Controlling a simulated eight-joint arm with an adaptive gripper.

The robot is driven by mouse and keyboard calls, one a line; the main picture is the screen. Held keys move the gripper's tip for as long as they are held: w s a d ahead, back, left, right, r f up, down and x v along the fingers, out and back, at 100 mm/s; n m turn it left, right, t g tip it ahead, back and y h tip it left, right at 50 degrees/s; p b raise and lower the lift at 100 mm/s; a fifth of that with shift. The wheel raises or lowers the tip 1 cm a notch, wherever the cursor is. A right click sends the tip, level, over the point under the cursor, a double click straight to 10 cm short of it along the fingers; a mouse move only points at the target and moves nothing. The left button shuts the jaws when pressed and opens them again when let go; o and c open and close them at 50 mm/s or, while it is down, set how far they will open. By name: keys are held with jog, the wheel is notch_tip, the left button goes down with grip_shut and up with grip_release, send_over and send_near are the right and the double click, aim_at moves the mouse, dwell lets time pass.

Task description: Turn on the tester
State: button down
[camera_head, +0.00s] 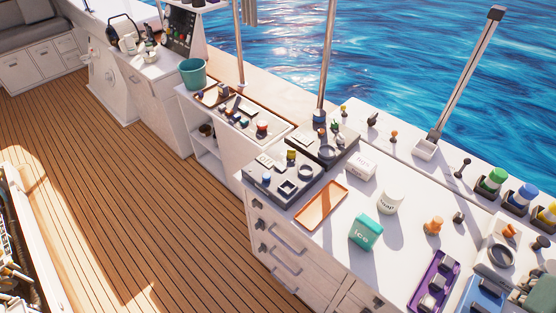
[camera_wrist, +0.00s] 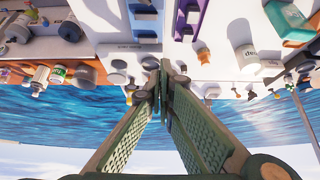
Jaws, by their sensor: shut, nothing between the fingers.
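No object is clearly readable as the tester. A small white label by the nearer one is hard to read. My gripper (camera_wrist: 163,82) shows in the wrist view, its two green fingers shut together at the tips with nothing between them. It is not visible in the head view. The wrist picture is upside down, with the counter at the top.
On the counter are an orange tray (camera_head: 320,205), a teal ice box (camera_head: 365,231), a white canister (camera_head: 390,202), a purple tray (camera_head: 434,282) and a blue tray (camera_head: 483,295). Several coloured bottles (camera_head: 493,180) line the sea side. A post (camera_head: 325,60) rises behind the panel boxes.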

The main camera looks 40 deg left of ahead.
jog(key=w+a+r+g+y+p, duration=0.1)
jog(key=w+a+r, duration=0.2)
jog(key=w+a, duration=0.3)
jog(key=w+a+r+g+y+p, duration=0.1)
jog(key=w+a+r+p, duration=0.2)
jog(key=a, duration=0.6)
jog(key=w+a+g, duration=0.1)
jog(key=w+a, duration=0.2)
jog(key=a, duration=0.6)
jog(key=w+a+g, duration=0.1)
jog(key=w+a, duration=0.2)
jog(key=a, duration=0.6)
jog(key=g+p, duration=0.3)
jog(key=p, duration=0.2)
send_over(276, 163)
jog(key=d, duration=0.2)
notch_tip(276, 163, down, 12)
jog(key=r, duration=0.1)
jog(key=shift+w+d+f, duration=0.1)
jog(key=shift+d+f, duration=0.1)
jog(key=shift+f, duration=0.05)
jog(key=shift+f, duration=0.1)
jog(key=shift+a+f, duration=0.35)
jog(key=shift+f, duration=1.95)
jog(key=shift+a+f, duration=0.35)
jog(key=shift+f, duration=1.9)
jog(key=shift+a+f, duration=0.35)
jog(key=shift+f, duration=1.95)
jog(key=shift+a+f+h, duration=0.1)
jog(key=shift+h, duration=0.2)
